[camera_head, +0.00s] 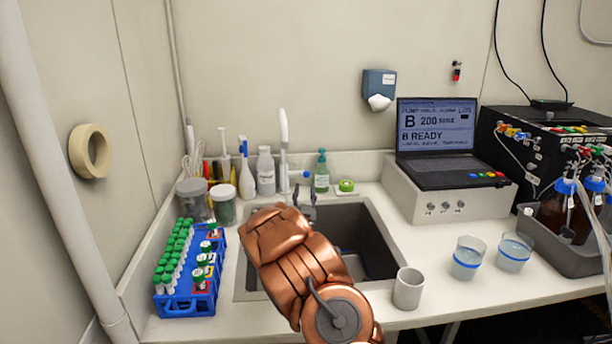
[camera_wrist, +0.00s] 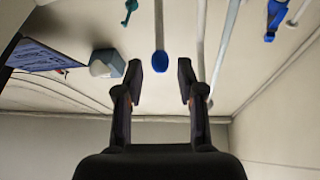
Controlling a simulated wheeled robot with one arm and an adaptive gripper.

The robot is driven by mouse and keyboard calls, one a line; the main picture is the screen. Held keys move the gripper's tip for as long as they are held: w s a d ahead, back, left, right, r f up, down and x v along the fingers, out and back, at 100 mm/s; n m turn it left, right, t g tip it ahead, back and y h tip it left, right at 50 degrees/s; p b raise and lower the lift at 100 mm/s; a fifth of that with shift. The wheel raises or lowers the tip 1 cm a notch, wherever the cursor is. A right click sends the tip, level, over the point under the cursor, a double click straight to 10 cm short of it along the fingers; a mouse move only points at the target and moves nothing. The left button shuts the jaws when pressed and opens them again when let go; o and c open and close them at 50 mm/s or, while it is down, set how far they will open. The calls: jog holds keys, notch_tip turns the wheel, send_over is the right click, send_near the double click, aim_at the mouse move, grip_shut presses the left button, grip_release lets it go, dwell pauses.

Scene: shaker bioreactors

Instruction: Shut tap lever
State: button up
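The tap's tall white spout (camera_head: 284,140) rises behind the sink (camera_head: 377,238). The wrist view is upside down. There my gripper (camera_wrist: 161,83) is open, with two dark fingers apart. A grey stem with a blue rounded tip (camera_wrist: 159,63), which looks like the tap lever, lines up between the fingers. I cannot tell its depth or see any contact. The spout (camera_wrist: 228,40) runs beside it.
A soap bottle (camera_head: 321,173) and a white bottle (camera_head: 265,172) stand behind the sink. A blue tube rack (camera_head: 190,303) is left of it. A grey cup (camera_head: 408,288) stands at its front right corner. The laptop (camera_head: 440,140) is farther right.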

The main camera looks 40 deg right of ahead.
aim_at(306, 174)
jog(key=shift+p+x, duration=1.2)
jog(key=shift+x, duration=2.65)
jog(key=shift+d, duration=0.1)
grip_shut()
